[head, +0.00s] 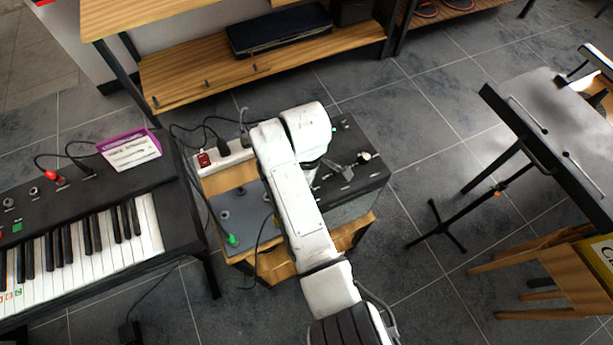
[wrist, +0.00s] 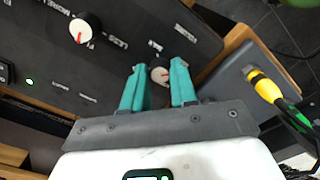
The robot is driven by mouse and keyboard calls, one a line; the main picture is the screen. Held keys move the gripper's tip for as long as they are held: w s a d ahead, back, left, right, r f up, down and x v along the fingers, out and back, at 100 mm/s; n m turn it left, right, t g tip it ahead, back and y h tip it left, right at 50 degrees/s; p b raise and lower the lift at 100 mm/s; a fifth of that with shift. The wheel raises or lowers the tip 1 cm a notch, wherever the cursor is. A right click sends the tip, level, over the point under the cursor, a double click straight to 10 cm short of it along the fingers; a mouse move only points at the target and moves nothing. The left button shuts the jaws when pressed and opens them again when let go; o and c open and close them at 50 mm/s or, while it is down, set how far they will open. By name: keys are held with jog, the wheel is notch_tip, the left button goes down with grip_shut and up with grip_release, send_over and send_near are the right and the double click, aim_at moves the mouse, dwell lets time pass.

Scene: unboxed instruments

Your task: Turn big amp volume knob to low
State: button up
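The big amp (head: 350,190) is a dark box on a wooden stand, partly covered by my white arm in the head view. Its dark panel (wrist: 115,62) fills the upper left of the wrist view. A second white-topped knob (wrist: 84,28) with a red mark is farther left, clear of the fingers.
A grey pedal-like box (head: 243,215) with a green plug lies beside the amp, and a power strip (head: 225,160) is behind it. A yellow plug (wrist: 264,88) and cable are right of my gripper. A keyboard (head: 85,240) stands at left.

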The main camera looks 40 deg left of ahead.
grip_shut()
jog(key=m+p, duration=0.1)
jog(key=m, duration=0.2)
jog(key=shift+r, duration=0.1)
jog(key=m+p, duration=0.1)
jog(key=m, duration=0.3)
jog(key=shift+m, duration=0.3)
jog(key=m+p, duration=0.1)
jog(key=m, duration=0.4)
jog(key=shift+a, duration=0.1)
jog(key=shift+m+p, duration=0.35)
jog(key=shift+m, duration=2.15)
